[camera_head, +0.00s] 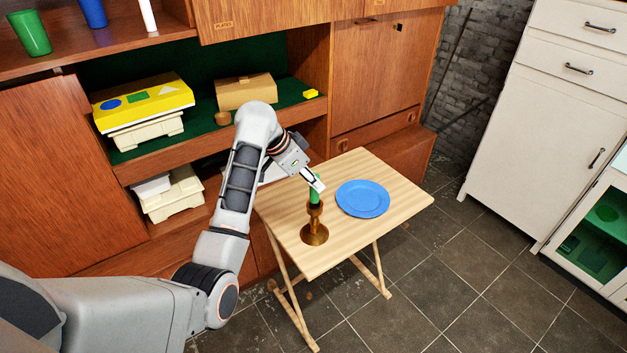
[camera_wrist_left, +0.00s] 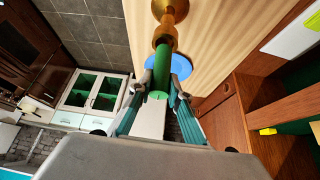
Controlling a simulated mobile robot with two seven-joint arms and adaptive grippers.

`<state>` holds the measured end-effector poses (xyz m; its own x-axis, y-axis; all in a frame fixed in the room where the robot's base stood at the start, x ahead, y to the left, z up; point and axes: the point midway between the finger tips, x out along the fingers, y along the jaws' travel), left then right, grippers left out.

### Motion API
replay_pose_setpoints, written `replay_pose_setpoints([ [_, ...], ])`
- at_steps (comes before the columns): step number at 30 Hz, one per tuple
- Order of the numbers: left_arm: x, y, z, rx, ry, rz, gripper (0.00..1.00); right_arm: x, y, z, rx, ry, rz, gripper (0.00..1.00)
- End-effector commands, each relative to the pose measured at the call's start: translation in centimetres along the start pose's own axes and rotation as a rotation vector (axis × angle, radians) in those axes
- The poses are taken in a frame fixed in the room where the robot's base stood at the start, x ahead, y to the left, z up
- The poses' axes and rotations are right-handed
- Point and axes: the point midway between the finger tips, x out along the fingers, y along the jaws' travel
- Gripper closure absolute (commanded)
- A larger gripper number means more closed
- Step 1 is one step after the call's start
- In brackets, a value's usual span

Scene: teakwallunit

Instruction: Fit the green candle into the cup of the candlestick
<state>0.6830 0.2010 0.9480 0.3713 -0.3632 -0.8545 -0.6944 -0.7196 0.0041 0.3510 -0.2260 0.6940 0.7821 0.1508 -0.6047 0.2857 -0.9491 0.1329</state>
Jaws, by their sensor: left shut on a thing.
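My left gripper (camera_head: 316,183) is shut on the green candle (camera_head: 314,198), which stands about upright over the brass candlestick (camera_head: 315,236) on the small wooden table (camera_head: 375,226). In the left wrist view, the candle (camera_wrist_left: 163,78) lies between the fingertips (camera_wrist_left: 160,90), with the candlestick (camera_wrist_left: 166,33) beyond its far end. The candle's lower end appears in line with the cup and meets its rim in both views. I cannot tell how deep it sits inside. My right gripper is not in view.
A blue plate (camera_head: 362,199) lies on the table, right of the candlestick. The teak wall unit (camera_head: 370,80) stands behind, with a yellow box (camera_head: 145,103) and a cardboard box (camera_head: 246,92) on its shelf. A white cabinet (camera_head: 535,110) stands right, across open tiled floor (camera_head: 450,270).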

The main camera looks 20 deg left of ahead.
Motion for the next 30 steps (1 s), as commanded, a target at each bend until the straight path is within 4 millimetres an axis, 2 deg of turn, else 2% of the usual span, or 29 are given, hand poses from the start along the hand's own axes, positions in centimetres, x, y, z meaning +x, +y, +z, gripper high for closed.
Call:
replay_pose_setpoints([
  [30, 1.6, 0.0, 1.0, 0.001, 0.0, 0.001, 1.0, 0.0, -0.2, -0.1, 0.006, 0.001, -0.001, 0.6],
])
